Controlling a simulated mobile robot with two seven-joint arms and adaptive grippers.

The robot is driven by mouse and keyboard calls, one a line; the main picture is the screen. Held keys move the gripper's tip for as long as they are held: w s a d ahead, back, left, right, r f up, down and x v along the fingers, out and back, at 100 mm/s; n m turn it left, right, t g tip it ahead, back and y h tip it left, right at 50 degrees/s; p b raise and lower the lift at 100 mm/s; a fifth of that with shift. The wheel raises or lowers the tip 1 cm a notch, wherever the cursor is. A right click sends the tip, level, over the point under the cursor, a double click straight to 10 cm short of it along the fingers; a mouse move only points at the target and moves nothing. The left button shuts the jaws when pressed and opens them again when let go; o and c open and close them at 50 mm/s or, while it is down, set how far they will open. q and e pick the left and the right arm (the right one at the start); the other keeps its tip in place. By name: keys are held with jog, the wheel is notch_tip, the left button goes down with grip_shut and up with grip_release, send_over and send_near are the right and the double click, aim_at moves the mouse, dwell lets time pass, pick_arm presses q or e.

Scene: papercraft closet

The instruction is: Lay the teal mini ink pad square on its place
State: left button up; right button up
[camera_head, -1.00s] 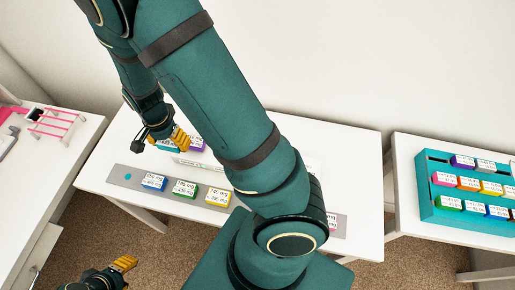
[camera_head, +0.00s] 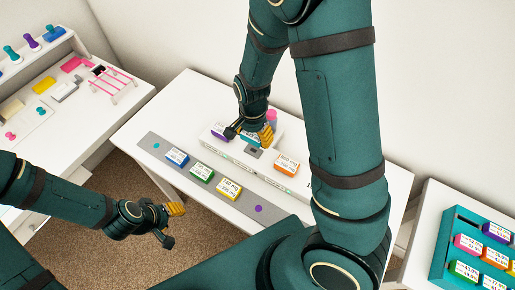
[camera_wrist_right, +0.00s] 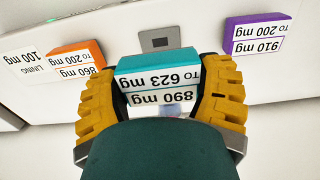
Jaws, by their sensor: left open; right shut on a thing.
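The teal mini ink pad (camera_wrist_right: 158,72), with a white label on its side, is between the yellow fingers of my right gripper (camera_wrist_right: 160,98), which is shut on it. In the head view my right gripper (camera_head: 262,136) is over the white raised block (camera_head: 240,161) on the middle table. A grey square with a dark centre (camera_wrist_right: 160,39) lies on the block between an orange pad (camera_wrist_right: 77,60) and a purple pad (camera_wrist_right: 257,35); in the wrist view it shows just beyond the teal pad. The gap beneath the pad is hidden. My left gripper (camera_head: 172,212) is open and empty, in front of the table.
A grey strip (camera_head: 225,188) in front of the block carries a blue pad (camera_head: 177,158), a green pad (camera_head: 201,172) and a yellow pad (camera_head: 228,189). A pink object (camera_head: 271,116) stands behind my right gripper. A teal rack (camera_head: 447,240) holds several pads at the right.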

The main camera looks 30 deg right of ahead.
aim_at(253, 150)
notch_tip(253, 150, down, 3)
jog(key=shift+r, duration=0.2)
jog(key=shift+f+b, duration=0.7)
jog(key=shift+f, duration=1.2)
jog(key=shift+f, duration=0.15)
jog(key=o, duration=1.1)
jog(key=shift+o, duration=0.2)
jog(key=shift+r, duration=0.25)
notch_tip(253, 150, up, 12)
jog(key=p, duration=0.3)
jog(key=shift+f, duration=0.1)
